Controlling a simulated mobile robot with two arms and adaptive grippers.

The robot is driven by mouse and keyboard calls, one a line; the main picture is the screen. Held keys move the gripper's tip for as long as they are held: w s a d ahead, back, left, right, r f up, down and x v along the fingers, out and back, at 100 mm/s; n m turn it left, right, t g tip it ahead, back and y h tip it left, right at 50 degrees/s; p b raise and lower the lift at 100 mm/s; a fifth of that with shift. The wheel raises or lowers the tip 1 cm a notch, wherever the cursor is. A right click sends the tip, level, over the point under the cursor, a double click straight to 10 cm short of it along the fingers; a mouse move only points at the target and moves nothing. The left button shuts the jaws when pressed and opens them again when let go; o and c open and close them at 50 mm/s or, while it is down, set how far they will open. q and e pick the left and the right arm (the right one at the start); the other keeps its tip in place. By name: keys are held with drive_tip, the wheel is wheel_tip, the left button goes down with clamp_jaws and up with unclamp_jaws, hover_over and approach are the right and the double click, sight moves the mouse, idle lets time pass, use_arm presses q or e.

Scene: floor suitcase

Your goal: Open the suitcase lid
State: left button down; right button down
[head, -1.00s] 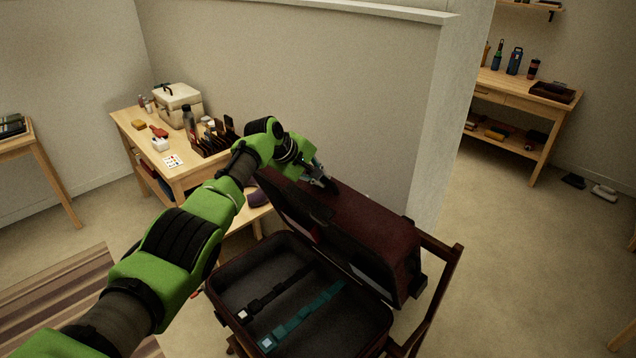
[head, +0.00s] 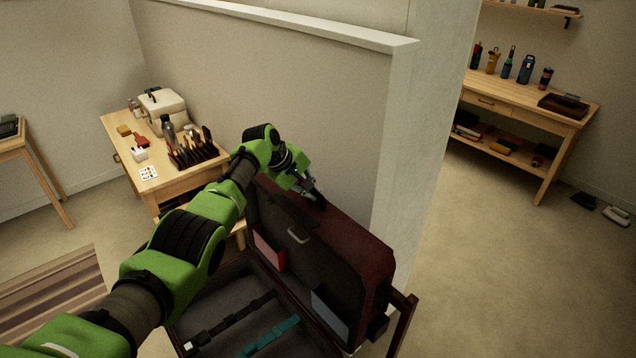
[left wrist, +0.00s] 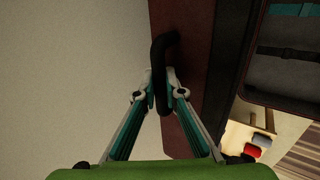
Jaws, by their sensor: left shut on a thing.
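The suitcase stands open, with its dark red lid (head: 350,235) raised steeply, near the wall. The lid's inside faces left and shows a handle-like grey piece, a red item and a pale item. The base (head: 235,305) lies flat below, with a black strap and a teal strap (head: 270,338) inside. My left gripper (head: 318,200) is at the lid's upper edge. In the left wrist view its fingers (left wrist: 163,92) are closed on the black handle (left wrist: 160,60) on the lid's red outer face. My right gripper is not in view.
A half-height wall (head: 300,110) stands close behind the lid. A wooden rack post (head: 402,325) rises at the suitcase's right. A wooden table (head: 175,180) with a case and tools stands at the left. Open floor (head: 490,270) lies at the right.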

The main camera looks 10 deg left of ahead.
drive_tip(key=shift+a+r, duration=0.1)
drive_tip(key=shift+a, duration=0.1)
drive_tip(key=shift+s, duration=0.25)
use_arm(q)
drive_tip(key=c, duration=2.4)
unclamp_jaws()
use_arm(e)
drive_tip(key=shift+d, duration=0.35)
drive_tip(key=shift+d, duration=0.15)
use_arm(q)
drive_tip(key=shift+s+a+r, duration=0.25)
drive_tip(key=shift+r, duration=0.35)
drive_tip(key=v, duration=1)
drive_tip(key=shift+s+r, duration=0.2)
drive_tip(key=shift+r, duration=0.05)
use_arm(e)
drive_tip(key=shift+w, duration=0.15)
use_arm(q)
drive_tip(key=shift+a, duration=0.1)
